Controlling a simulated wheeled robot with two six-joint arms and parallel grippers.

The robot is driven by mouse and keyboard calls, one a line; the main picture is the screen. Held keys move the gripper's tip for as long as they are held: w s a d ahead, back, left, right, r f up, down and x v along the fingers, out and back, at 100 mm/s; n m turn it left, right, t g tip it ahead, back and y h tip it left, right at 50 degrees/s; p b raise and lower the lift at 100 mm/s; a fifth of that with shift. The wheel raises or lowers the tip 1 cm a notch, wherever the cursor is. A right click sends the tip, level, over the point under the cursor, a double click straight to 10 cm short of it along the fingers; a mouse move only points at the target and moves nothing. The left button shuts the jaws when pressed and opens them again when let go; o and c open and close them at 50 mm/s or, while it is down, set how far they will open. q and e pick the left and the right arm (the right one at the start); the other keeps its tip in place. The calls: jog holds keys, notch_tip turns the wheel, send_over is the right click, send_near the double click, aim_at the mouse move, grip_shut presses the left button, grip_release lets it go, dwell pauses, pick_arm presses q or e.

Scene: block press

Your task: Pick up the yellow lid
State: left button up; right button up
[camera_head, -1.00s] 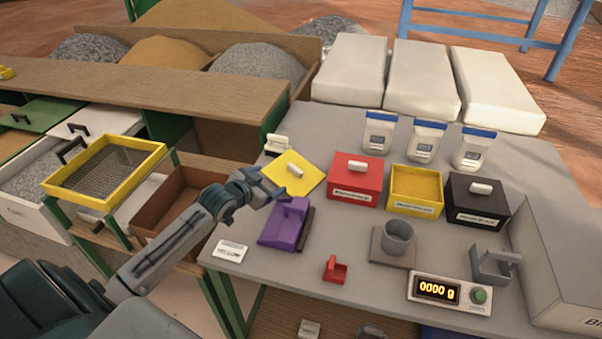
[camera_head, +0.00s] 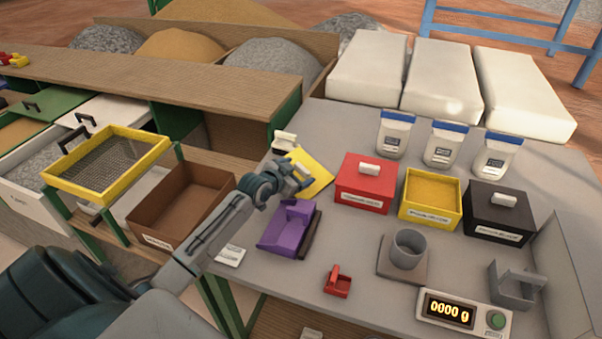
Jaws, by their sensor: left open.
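The yellow lid (camera_head: 318,183) lies flat on the grey table, left of the red box. Its handle is hidden behind my gripper in this view. My left gripper (camera_head: 303,177) is open and over the lid, with its fingers at the lid's middle. I cannot tell whether the fingers touch the handle. The open yellow box (camera_head: 431,213), with yellow material inside, stands between the red box (camera_head: 349,200) and the black box (camera_head: 489,231). My right gripper is not in view.
A purple scoop-like holder (camera_head: 284,236) sits just in front of the lid. A grey cup (camera_head: 408,249), a small red scoop (camera_head: 338,287) and a scale reading 0000 g (camera_head: 463,312) stand nearer the front.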

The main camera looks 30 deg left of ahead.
aim_at(303, 167)
pick_arm(q)
jog(key=x, duration=0.3)
jog(key=shift+w+r, duration=0.1)
jog(key=shift+w, duration=0.3)
jog(key=shift+s, duration=0.1)
jog(key=shift+c, duration=0.7)
jog(key=c, duration=1.1)
jog(key=shift+o, duration=0.2)
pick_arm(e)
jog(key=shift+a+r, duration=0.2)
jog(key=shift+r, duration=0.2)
